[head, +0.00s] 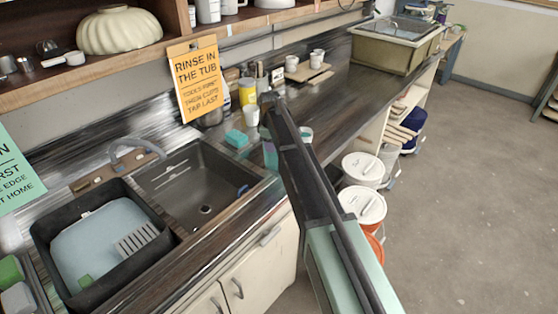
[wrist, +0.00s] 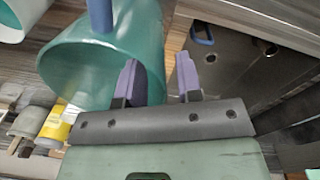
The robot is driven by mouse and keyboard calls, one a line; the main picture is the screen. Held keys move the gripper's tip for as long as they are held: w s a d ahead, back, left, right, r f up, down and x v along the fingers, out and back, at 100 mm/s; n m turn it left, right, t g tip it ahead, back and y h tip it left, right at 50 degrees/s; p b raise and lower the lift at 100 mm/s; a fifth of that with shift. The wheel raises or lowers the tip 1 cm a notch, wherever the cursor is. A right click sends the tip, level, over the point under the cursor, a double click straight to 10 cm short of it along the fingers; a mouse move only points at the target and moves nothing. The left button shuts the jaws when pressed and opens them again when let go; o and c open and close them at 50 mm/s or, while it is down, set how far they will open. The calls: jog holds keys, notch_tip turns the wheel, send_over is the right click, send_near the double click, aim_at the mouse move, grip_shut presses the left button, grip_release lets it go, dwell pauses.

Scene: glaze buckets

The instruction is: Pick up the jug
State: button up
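The jug is a teal, translucent vessel (wrist: 75,70) and fills the upper left of the wrist view. A blue bar shows in front of its upper part; I cannot tell whether it belongs to the jug. My gripper (wrist: 158,60) is open, its two purple fingers apart. The left finger overlaps the jug's right side in the picture, and the right finger is over the sink side. I cannot tell whether either finger touches. In the head view a teal piece, likely the jug (head: 270,155), shows on the counter beside my arm, which hides much of it and my gripper.
The sink (head: 190,190) lies left of the jug, with a blue item at its edge. A hanging orange sign (head: 198,80) is near. White-lidded buckets (head: 362,205) stand on the floor.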

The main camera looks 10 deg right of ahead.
jog(key=shift+f, duration=0.35)
jog(key=shift+c, duration=0.2)
grip_shut()
